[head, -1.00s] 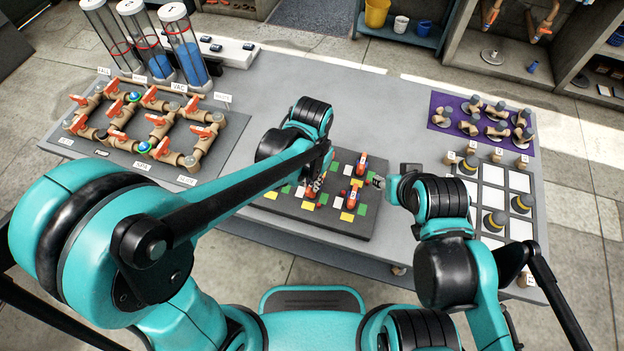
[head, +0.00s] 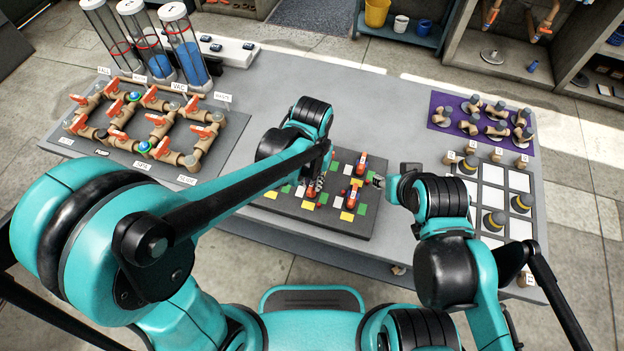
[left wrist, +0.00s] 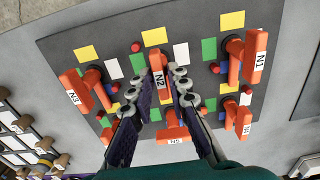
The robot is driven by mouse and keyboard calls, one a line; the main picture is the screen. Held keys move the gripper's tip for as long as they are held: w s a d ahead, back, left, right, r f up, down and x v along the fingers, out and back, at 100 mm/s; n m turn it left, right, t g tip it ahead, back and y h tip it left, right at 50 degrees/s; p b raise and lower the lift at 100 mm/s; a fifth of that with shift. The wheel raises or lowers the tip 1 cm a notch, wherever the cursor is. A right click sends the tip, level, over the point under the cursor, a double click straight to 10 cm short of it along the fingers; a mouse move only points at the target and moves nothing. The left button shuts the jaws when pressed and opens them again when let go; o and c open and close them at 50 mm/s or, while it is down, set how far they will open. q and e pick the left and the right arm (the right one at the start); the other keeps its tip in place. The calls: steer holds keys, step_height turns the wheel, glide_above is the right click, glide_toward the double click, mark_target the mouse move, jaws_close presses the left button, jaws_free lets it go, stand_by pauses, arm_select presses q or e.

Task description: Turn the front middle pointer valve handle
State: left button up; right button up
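A dark board (head: 288,205) with coloured patches carries orange pointer valve handles. In the left wrist view, three handles labelled N1 (left wrist: 256,55), N2 (left wrist: 158,78) and N3 (left wrist: 76,88) form the upper row, which is nearer to me. N2 is the front middle one. My left gripper (left wrist: 158,88) is over the board, its dark fingers apart on either side of N2; I cannot tell whether either touches it. In the head view, this gripper (head: 320,182) is partly hidden by its own arm. My right gripper (head: 382,182) is right of the board; its opening is unclear.
A pipe board with orange valves (head: 150,128) and tall clear cylinders (head: 185,50) stand at left. Table space behind the valve board is clear.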

mark_target(312, 183)
arm_select(q)
steer(key=shift+o, duration=0.4)
step_height(312, 183, up, 12)
stand_by(0.4)
stand_by(0.3)
steer(key=s+a+f+n+t, duration=0.1)
steer(key=s+a+t, duration=0.1)
steer(key=a, duration=0.6)
steer(key=s+a+f+n+t+b, duration=0.1)
steer(key=s+a+f+n+t, duration=0.1)
steer(key=a, duration=0.7)
steer(key=s+t, duration=0.1)
steer(key=t, duration=0.1)
steer(key=shift+s+a+t, duration=0.2)
steer(key=shift+a+t, duration=0.05)
steer(key=shift+t, duration=0.15)
steer(key=o, duration=0.6)
steer(key=shift+a+f+n, duration=0.2)
steer(key=shift+a+n, duration=0.05)
steer(key=shift+n, duration=0.05)
steer(key=shift+c, duration=0.2)
steer(key=o, duration=0.4)
